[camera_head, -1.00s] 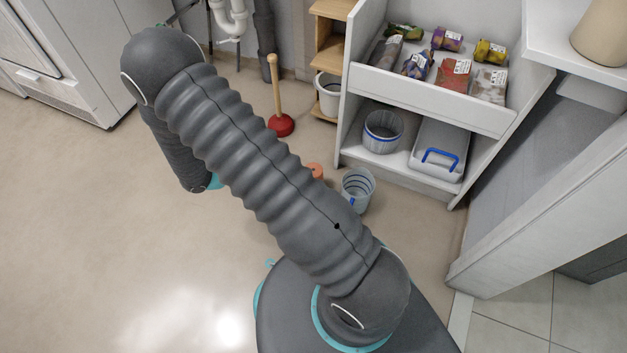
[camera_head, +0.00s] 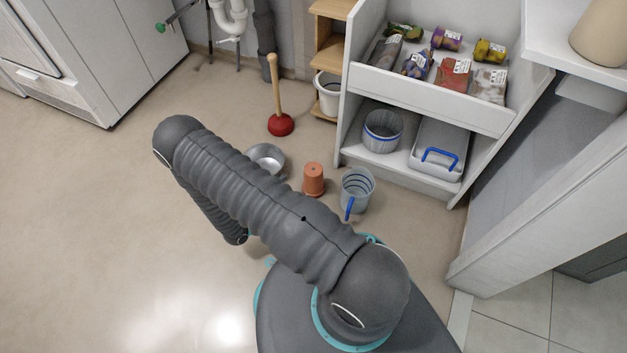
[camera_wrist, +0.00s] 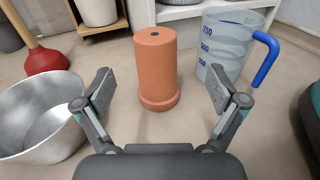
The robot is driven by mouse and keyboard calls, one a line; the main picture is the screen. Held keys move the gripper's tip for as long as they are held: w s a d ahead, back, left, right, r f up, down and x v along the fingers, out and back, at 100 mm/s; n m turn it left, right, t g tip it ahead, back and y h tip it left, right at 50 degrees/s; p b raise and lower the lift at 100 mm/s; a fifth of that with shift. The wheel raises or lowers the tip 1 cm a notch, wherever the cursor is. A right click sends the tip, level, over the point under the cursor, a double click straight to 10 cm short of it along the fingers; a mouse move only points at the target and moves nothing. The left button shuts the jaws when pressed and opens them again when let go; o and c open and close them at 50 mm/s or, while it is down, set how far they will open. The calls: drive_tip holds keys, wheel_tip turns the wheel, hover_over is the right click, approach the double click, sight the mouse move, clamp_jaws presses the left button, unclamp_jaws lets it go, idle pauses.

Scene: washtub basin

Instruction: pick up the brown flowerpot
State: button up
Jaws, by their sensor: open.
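The brown flowerpot (camera_head: 313,179) is terracotta-coloured and stands upside down on the floor, its rim at the bottom and a small drain hole on top. In the wrist view the flowerpot (camera_wrist: 157,70) is straight ahead, between and beyond the two fingers. My gripper (camera_wrist: 161,93) is open and empty, and its fingers appear apart from the pot. In the head view my gripper is hidden behind my arm.
A clear measuring jug (camera_wrist: 228,45) with a blue handle stands close right of the pot. A metal bowl (camera_wrist: 40,115) is on the left, with a red plunger (camera_wrist: 42,60) behind it. A white shelf unit (camera_head: 400,171) stands behind.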

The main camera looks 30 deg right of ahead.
sight(313, 171)
drive_tip(key=x, duration=0.4)
drive_tip(key=shift+w+f+b+x, duration=0.1)
drive_tip(key=shift+w+b+x, duration=0.05)
drive_tip(key=shift+x, duration=1.2)
drive_tip(key=shift+w+f+b+x, duration=0.1)
drive_tip(key=shift+f+b+x, duration=0.05)
drive_tip(key=shift+x, duration=1.2)
drive_tip(key=shift+c, duration=0.2)
drive_tip(key=shift+a, duration=0.1)
clamp_jaws()
